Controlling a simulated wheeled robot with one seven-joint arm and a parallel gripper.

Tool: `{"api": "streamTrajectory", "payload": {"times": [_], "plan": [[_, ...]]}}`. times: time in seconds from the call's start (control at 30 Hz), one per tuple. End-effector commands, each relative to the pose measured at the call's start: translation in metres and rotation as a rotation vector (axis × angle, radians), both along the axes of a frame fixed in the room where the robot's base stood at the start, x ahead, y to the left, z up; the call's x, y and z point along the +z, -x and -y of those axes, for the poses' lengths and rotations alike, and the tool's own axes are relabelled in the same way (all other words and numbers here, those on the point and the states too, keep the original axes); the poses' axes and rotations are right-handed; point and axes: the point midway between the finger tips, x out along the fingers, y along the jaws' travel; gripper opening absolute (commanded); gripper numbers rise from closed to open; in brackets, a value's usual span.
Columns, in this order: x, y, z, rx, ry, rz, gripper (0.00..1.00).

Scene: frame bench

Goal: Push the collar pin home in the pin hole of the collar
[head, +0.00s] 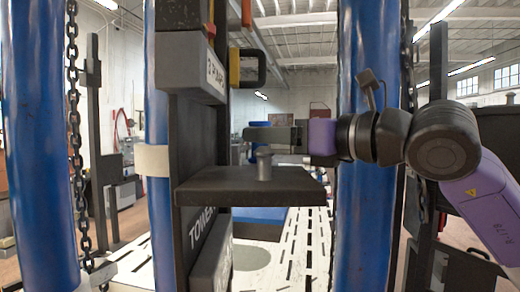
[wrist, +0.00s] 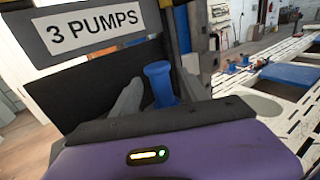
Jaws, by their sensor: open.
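A blue flanged piece, which looks like the collar pin (wrist: 158,80), stands between the two grey fingers of my gripper (wrist: 155,95) in the wrist view. The fingers are open, with a gap at its left side; contact on the right is unclear. A grey flanged piece (head: 264,166) stands upright on the black shelf (head: 225,187), below my gripper. The collar and its pin hole cannot be made out; how deep the pin sits is hidden.
The black tower plate (head: 195,135) rises left of the shelf, with a "3 PUMPS" label (wrist: 95,28) and a yellow-black handle (head: 246,68) above. Blue posts (head: 365,225) and a chain (head: 74,120) stand around. A white slotted bench (head: 310,240) lies below.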

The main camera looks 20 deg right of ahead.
Motion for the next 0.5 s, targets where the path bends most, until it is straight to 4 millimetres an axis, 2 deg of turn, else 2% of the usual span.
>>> {"api": "streamTrajectory", "payload": {"times": [0.03,0.3,0.5], "plan": [[-0.0002,0.0002,0.0000,0.000,0.000,0.000,0.52],[-0.0001,0.0004,0.0000,0.000,0.000,0.000,0.00],[0.0007,0.0007,0.0000,0.001,0.000,0.002,0.00]]}}
